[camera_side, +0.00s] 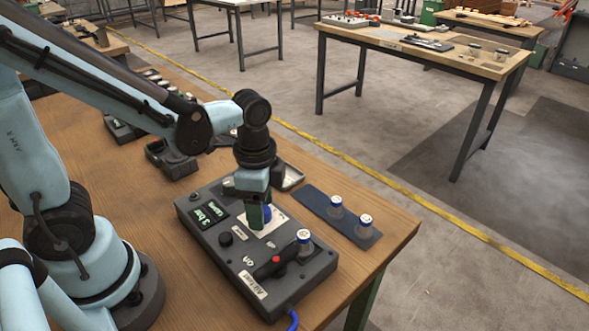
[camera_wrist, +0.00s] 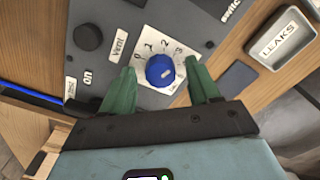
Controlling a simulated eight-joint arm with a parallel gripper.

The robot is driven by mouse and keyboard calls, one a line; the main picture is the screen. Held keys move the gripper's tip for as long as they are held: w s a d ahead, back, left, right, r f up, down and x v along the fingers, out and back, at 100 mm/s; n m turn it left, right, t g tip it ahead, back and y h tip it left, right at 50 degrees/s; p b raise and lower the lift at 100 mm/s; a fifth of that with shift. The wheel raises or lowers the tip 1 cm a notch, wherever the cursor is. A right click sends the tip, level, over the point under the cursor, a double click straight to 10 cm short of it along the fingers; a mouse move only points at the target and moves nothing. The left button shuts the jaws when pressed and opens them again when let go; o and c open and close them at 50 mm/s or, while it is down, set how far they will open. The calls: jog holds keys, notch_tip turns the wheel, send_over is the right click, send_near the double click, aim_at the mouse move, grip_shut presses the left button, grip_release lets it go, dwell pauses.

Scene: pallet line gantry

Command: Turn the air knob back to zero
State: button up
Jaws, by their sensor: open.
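The air knob (camera_wrist: 158,68) is a round blue knob on a white dial plate (camera_wrist: 147,45) marked with numbers, on a dark grey control box. A pale mark shows on its face, but I cannot tell exactly which number it points to. In the side view, the blue knob (camera_side: 267,212) is partly hidden by my green fingers. My gripper (camera_wrist: 162,75) is open, with one finger on each side of the knob; contact is not clear. The box (camera_side: 205,244) has a dark display (camera_side: 210,214) that seems to read 3 bar.
A black knob (camera_wrist: 88,37) labelled Vent sits beside the dial. A dark mat (camera_side: 315,203) with two bottles lies to the right. A LEAKS tray (camera_wrist: 283,44) is close by.

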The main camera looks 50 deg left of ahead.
jog(key=c, duration=1)
jog(key=shift+c, duration=0.2)
jog(key=n, duration=0.5)
jog(key=shift+n, duration=0.3)
jog(key=n, duration=0.5)
jog(key=shift+d, duration=0.1)
jog(key=n, duration=0.5)
jog(key=shift+n, duration=0.4)
jog(key=n, duration=0.5)
jog(key=shift+d, duration=0.1)
